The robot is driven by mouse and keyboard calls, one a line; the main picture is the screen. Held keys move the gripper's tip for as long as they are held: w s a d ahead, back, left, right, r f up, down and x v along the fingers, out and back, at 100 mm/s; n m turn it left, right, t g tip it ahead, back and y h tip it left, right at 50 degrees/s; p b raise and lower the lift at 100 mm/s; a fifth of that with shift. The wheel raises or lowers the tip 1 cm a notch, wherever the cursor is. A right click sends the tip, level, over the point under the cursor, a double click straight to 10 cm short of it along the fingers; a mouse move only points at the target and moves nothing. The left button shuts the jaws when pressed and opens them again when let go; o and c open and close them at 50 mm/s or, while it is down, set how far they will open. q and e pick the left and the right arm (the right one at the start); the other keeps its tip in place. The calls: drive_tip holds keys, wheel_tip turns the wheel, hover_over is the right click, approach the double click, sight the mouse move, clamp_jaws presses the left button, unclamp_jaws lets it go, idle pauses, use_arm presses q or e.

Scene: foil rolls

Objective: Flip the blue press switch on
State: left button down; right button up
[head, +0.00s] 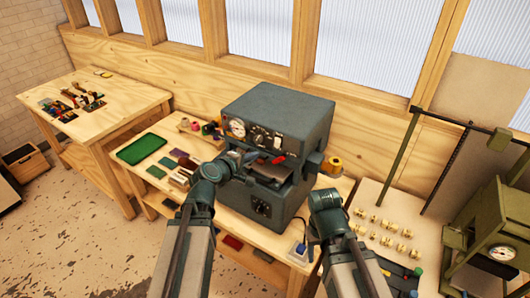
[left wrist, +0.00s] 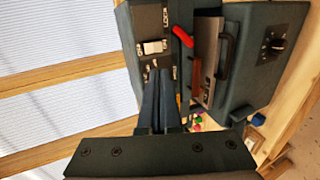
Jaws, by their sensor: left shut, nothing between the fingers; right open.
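The blue-grey press (head: 272,115) stands at the back of the middle table, with a round gauge, switches and a red handle on its front. In the left wrist view, a white rocker switch (left wrist: 153,47) sits on a metal plate on the press panel; I cannot tell if it is on or off. My left gripper (head: 252,154) is at the press front. Its fingers (left wrist: 158,72) are shut together, empty, and point at the panel just below the switch in that view. My right arm is raised at the press's right, but its gripper fingers do not show.
A red handle (left wrist: 182,36) and a black grip (left wrist: 225,55) stick out beside the switch. A green tray (head: 141,148) and small blocks lie left of the press. Brass pieces (head: 387,232) lie to its right, near a green frame press (head: 492,230).

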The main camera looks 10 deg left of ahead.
use_arm(q)
drive_tip(key=b, duration=0.5)
approach(276, 146)
drive_tip(key=x, duration=0.5)
drive_tip(key=shift+w+d+f, duration=0.4)
drive_tip(key=shift+w, duration=0.4)
drive_tip(key=shift+w+f, duration=0.1)
drive_tip(key=shift+w, duration=0.05)
